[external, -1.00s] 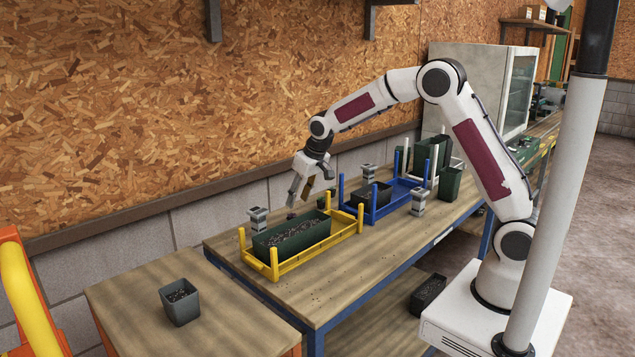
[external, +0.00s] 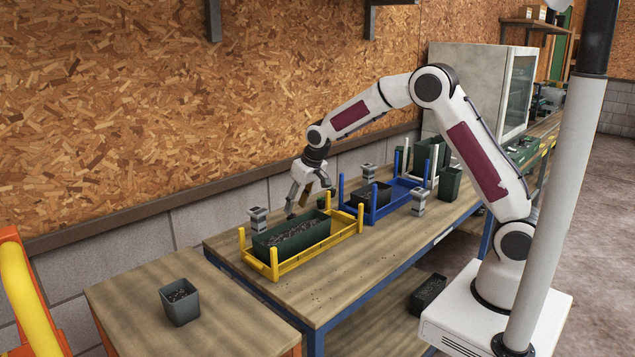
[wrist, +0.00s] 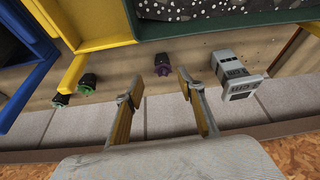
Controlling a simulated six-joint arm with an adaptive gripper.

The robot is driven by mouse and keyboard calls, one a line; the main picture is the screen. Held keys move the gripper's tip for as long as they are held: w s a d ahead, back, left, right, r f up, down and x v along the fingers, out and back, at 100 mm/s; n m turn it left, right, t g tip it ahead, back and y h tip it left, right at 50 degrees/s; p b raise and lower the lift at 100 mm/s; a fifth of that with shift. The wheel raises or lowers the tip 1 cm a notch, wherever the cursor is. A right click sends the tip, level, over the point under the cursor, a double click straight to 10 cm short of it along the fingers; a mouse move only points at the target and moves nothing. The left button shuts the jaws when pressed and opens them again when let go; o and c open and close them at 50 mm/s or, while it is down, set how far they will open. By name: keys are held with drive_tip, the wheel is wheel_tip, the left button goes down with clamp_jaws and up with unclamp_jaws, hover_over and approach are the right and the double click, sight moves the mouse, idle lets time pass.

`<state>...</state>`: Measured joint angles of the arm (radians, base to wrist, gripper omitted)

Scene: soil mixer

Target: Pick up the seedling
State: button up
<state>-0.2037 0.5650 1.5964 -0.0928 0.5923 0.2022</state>
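Three small dark plugs stand on the wooden bench behind the yellow-framed planter. Two plugs with green tops, one nearer (wrist: 86,87) and one at far left (wrist: 60,101), stand further left. My gripper (wrist: 160,75) is open and empty, its two fingers apart. In the external view my gripper (external: 309,200) hangs low behind the planter, pointing down; the purple seedling is hidden or too small to make out there.
A green planter of soil (external: 292,239) sits in a yellow frame (external: 318,261) just in front of my gripper. A blue frame (external: 398,206) stands to its right. Grey posts flank the frames, one close to my right finger (wrist: 236,75). The wall is close behind.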

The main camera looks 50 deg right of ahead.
sight(292, 215)
drive_tip(key=f, duration=0.3)
drive_tip(key=shift+w+a, duration=0.4)
drive_tip(key=shift+x, duration=1)
drive_tip(key=c, duration=1)
